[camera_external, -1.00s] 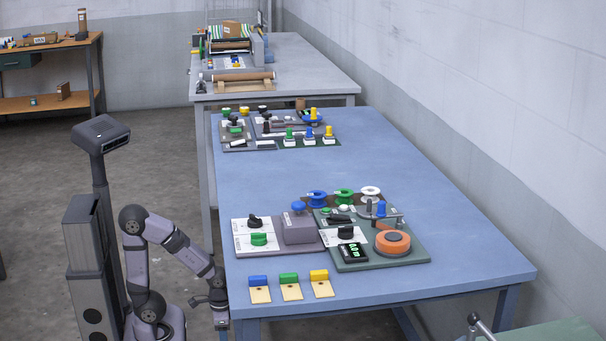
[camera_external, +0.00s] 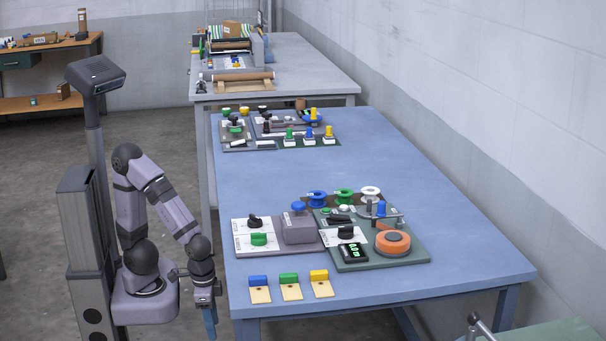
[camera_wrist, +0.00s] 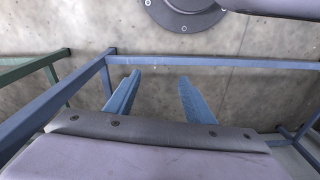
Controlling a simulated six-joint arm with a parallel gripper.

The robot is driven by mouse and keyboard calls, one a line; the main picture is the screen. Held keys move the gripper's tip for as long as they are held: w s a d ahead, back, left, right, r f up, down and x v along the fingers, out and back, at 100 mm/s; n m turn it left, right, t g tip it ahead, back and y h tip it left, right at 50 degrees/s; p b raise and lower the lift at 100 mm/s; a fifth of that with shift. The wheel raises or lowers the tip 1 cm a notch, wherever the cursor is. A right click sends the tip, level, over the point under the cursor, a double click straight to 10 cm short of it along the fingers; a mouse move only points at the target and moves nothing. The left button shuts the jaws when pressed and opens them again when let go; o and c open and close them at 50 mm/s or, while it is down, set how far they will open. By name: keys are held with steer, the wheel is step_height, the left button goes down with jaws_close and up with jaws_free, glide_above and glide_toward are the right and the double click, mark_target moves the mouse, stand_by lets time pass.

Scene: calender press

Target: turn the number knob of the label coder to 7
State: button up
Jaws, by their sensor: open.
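Two panels with knobs stand on the near part of the blue table; their lettering is too small to tell which is the label coder. The left panel has a black knob (camera_external: 254,221) and a green knob (camera_external: 258,239) on white plates, beside a grey box (camera_external: 298,229) with a blue top. The right, green-based panel has a black knob (camera_external: 345,232) on a white plate, a dark display (camera_external: 353,253) with unreadable green digits and an orange disc (camera_external: 392,242). My gripper (camera_external: 210,322) hangs beside the table's left edge, below its top. In the wrist view its blue fingers (camera_wrist: 156,90) are apart and empty.
The table edge (camera_external: 380,302) lies between my gripper and the panels. Blue, green and yellow blocks on tan cards (camera_external: 290,293) sit at the front. Several spools (camera_external: 344,195) stand behind the right panel. The table's middle (camera_external: 300,170) is clear.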

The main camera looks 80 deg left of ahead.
steer(key=s+d+r+p, duration=0.3)
steer(key=d+r+p, duration=0.2)
steer(key=r, duration=0.2)
steer(key=d+f+m+g+h+b, duration=0.1)
steer(key=d+m+h+b, duration=0.5)
steer(key=d, duration=2.1)
steer(key=d+f+m+h+b, duration=0.1)
steer(key=d+m+h+b, duration=0.5)
steer(key=d, duration=2.2)
step_height(320, 180, up, 34)
steer(key=n+t+y+p, duration=0.5)
steer(key=n+y+p, duration=0.75)
steer(key=p, duration=1.25)
glide_above(258, 233)
steer(key=s, duration=0.4)
steer(key=shift+n+h, duration=0.35)
steer(key=shift+n, duration=0.1)
steer(key=shift+b+x, duration=0.35)
steer(key=shift+x, duration=3.45)
